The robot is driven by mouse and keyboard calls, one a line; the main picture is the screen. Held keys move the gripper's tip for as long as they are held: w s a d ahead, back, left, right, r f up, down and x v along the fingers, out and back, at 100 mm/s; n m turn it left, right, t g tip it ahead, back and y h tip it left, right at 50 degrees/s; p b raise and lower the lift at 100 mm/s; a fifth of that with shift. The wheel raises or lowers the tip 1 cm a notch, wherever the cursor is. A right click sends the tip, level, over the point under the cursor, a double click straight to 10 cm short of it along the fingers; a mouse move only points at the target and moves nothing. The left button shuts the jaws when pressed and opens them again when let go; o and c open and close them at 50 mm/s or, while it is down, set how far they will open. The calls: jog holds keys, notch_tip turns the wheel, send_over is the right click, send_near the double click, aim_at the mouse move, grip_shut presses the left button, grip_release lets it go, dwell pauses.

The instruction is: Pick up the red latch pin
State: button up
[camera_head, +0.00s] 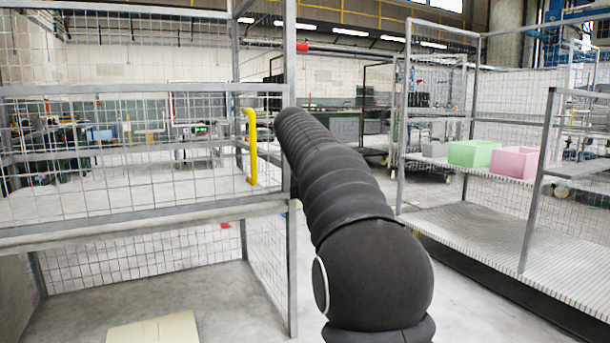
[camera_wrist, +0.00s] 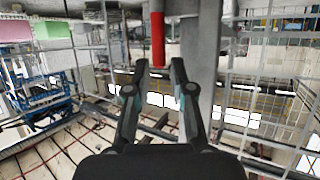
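The red latch pin (camera_wrist: 158,38) is a slim red cylinder at the top centre of the wrist view, beside a grey metal post. My gripper (camera_wrist: 159,66) is open and empty. Its two fingertips sit on either side of the pin's lower picture end, with gaps on both sides. I cannot tell how far the pin lies beyond the tips. In the head view my black arm hides the gripper.
A wire-mesh cage with a yellow handle (camera_head: 251,146) stands at left. At right a rack holds a green box (camera_head: 474,153) and a pink box (camera_head: 515,162). A beige panel (camera_head: 155,330) lies low at left. Open floor shows between cage and rack.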

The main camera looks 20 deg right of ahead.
jog(key=x, duration=0.4)
jog(key=shift+w+d+f+p, duration=0.2)
jog(key=shift+w+f+p, duration=0.05)
jog(key=shift+f+p, duration=0.1)
jog(key=shift+c, duration=0.2)
grip_shut()
